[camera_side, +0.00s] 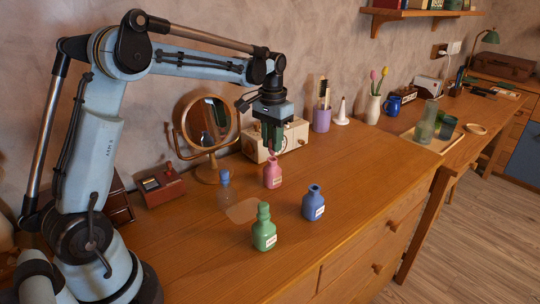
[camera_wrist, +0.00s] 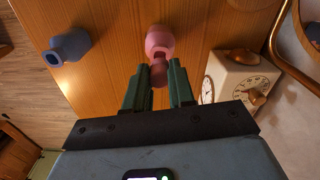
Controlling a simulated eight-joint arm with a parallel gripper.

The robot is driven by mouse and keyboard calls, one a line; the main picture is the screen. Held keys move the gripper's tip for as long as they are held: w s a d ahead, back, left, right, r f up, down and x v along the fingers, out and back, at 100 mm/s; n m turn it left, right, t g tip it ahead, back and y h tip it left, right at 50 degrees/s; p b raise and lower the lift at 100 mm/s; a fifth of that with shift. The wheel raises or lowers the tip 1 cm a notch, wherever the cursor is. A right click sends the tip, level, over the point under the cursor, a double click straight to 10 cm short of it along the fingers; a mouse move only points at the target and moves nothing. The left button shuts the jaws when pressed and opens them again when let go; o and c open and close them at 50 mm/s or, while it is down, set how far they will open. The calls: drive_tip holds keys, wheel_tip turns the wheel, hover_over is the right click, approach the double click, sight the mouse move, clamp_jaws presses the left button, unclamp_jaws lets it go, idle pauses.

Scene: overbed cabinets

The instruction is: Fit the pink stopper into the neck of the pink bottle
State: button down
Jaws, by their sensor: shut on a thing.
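The pink bottle (camera_side: 272,176) stands upright on the wooden top, its neck open. It also shows in the wrist view (camera_wrist: 160,38). My gripper (camera_side: 271,150) points down just above the bottle. Its green fingers (camera_wrist: 159,84) are shut on the pink stopper (camera_wrist: 159,73), which sits between them close to the bottle's neck. In the wrist view the stopper appears slightly below the neck opening in the picture. In the side view the fingers mostly hide the stopper. I cannot tell whether the stopper touches the neck.
A blue bottle (camera_side: 314,205) and a green bottle (camera_side: 264,232) stand in front. A clear vessel with a blue top (camera_side: 224,180) is at the left. A round mirror (camera_side: 208,122) and a cream clock box (camera_side: 292,138) stand behind. The right front is clear.

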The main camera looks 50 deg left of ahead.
drive_tip(key=shift+f, duration=1.35)
idle(0.3)
drive_tip(key=c, duration=0.9)
unclamp_jaws()
wheel_tip(320, 180, up, 12)
drive_tip(key=shift+r, duration=0.1)
